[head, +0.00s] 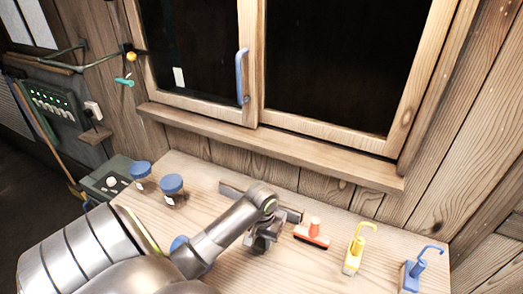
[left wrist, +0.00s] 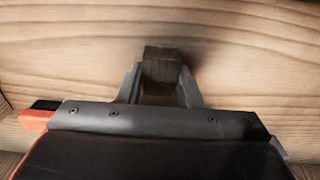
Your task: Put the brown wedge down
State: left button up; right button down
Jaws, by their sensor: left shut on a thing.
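The brown wedge (left wrist: 161,66) is a small dark block between the two fingers of my left gripper (left wrist: 160,88) in the left wrist view. The gripper is shut on it. Light wood grain fills the view behind the wedge; I cannot tell whether the wedge touches that surface. In the head view my left gripper (head: 262,243) points down over the wooden table (head: 330,268), left of the red tool. The wedge cannot be made out there. My right gripper is not in view.
A red tool (head: 312,237), a yellow hooked block (head: 354,252) and a blue hooked block (head: 412,275) stand to the right. A dark bar (head: 236,191) lies behind my arm. Jars with blue lids (head: 172,190) stand at the left. The window sill (head: 280,150) rises behind.

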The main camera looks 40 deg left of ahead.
pick_arm(q)
jog(key=shift+f, duration=0.3)
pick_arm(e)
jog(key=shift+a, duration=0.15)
pick_arm(q)
jog(key=shift+f, duration=0.15)
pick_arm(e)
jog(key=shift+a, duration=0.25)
pick_arm(q)
jog(key=o, duration=1)
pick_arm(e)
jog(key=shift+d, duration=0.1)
